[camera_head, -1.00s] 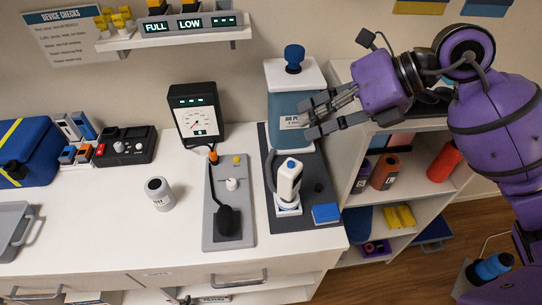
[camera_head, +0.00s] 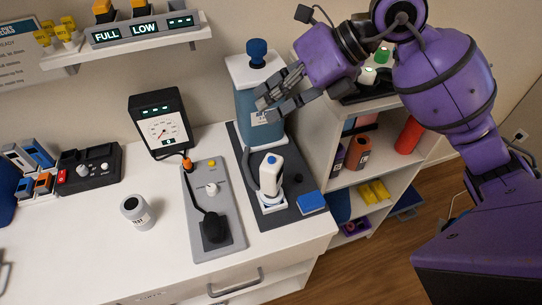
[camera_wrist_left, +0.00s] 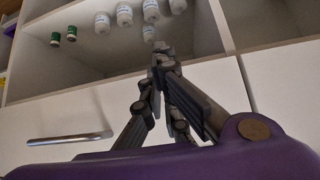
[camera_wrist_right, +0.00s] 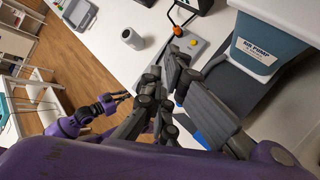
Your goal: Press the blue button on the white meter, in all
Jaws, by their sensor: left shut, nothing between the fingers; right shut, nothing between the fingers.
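The white meter (camera_head: 270,175) stands upright in a white holder on a dark grey mat (camera_head: 288,210) in the head view. Its blue button (camera_head: 272,159) shows near its top, facing up. My right gripper (camera_head: 263,108) is shut and empty, in front of the blue air pump tank and above and behind the meter. In the right wrist view the shut fingers (camera_wrist_right: 172,62) cover the part of the mat where the meter would show. My left gripper (camera_wrist_left: 163,52) is shut and empty, low before the white cabinet fronts; it is out of the head view.
The tank (camera_head: 258,103) with its blue knob stands behind the meter. A grey panel (camera_head: 224,222) with a black handset lies left of the mat, a blue block (camera_head: 311,202) right of the meter. A white jar (camera_head: 137,212) and a dial gauge (camera_head: 162,124) are further left.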

